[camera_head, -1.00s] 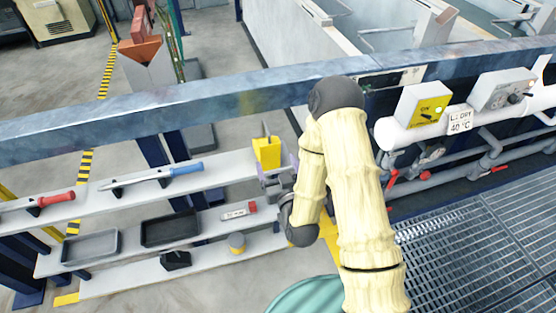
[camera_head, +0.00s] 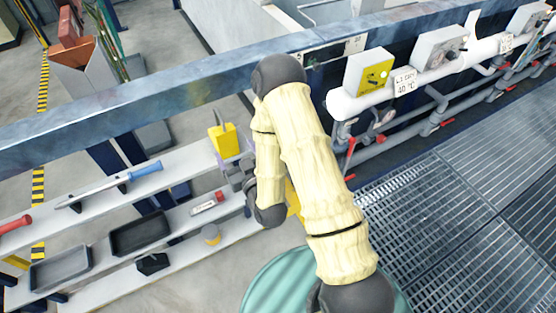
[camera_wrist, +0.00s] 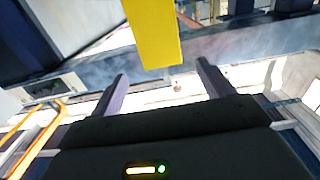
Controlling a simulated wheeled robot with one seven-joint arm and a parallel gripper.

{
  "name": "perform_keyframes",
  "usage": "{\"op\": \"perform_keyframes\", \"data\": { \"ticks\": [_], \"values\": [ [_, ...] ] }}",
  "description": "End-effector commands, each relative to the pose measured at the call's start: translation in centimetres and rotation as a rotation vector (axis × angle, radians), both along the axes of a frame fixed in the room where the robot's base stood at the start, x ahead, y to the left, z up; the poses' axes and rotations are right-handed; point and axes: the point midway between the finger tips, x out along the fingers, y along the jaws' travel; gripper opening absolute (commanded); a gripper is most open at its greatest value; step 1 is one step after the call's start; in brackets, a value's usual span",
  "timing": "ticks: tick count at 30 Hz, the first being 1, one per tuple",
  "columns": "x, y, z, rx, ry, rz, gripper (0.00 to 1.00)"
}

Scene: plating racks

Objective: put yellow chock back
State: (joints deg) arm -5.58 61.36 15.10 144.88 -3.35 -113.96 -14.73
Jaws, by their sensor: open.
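The yellow chock (camera_head: 224,141) is at the right end of the upper shelf in the head view, with a thin grey piece rising from it. My gripper (camera_head: 236,163) is open right beside and just below it, partly hidden by my arm. In the wrist view the yellow chock (camera_wrist: 152,34) hangs into the top of the picture, between and beyond the two spread purple fingers of my gripper (camera_wrist: 162,74). I see no finger clearly touching it. Whether the chock rests on the shelf is hard to tell.
The upper shelf (camera_head: 100,197) holds a blue-handled tool (camera_head: 145,172). A teal drum (camera_head: 285,285) stands near my arm.

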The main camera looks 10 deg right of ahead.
Motion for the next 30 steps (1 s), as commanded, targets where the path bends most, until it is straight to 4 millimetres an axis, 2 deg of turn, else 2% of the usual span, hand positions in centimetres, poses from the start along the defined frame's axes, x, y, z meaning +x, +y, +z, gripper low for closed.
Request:
{"op": "perform_keyframes", "data": {
  "ticks": [8, 16, 23, 30],
  "values": [
    [1.5, -0.8, 0.5, -0.074, 0.159, 0.026, 0.80],
    [1.6, -3.4, 1.0, -0.164, 0.415, 0.017, 0.80],
    [-0.3, -6.5, 2.2, -0.216, 0.641, -0.031, 0.80],
    [-4.2, -10.1, 4.1, -0.235, 0.884, -0.106, 0.80]
  ]
}}
